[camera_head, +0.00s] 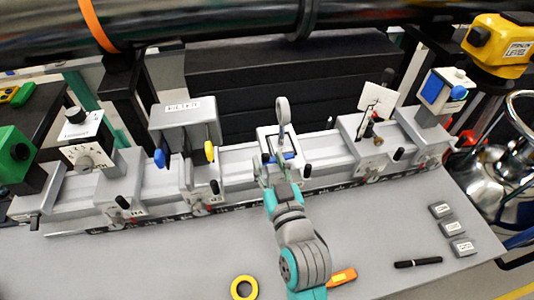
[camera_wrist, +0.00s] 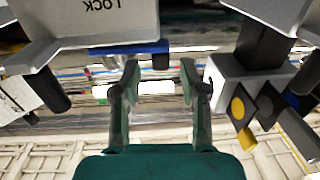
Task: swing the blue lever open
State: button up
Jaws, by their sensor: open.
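A blue lever-like bar (camera_head: 288,156) lies across the middle carrier on the rail, close to my gripper (camera_head: 268,170). In the wrist view the blue bar (camera_wrist: 128,48) lies along the edge of a grey plate marked LOCK (camera_wrist: 105,18), which hides part of it. My gripper (camera_wrist: 160,76) is open, its two fingers apart with nothing between them. The bar's near end is just ahead of the left finger; I cannot tell if they touch.
A labelled grey box (camera_head: 184,110) stands left on the rail, with a blue knob (camera_head: 160,158) and a yellow knob (camera_head: 209,151). A mirror post (camera_head: 378,98) stands right. Yellow tape (camera_head: 244,288), an orange tool (camera_head: 342,276) and a black pen (camera_head: 418,263) lie on the bench.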

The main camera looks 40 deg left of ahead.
aim_at(266, 158)
jog(key=shift+x, duration=1.45)
grip_shut()
jog(key=shift+a+m+t+h, duration=0.1)
jog(key=shift+m+t+h, duration=0.3)
jog(key=shift+t, duration=0.1)
grip_release()
jog(key=v, duration=1.2)
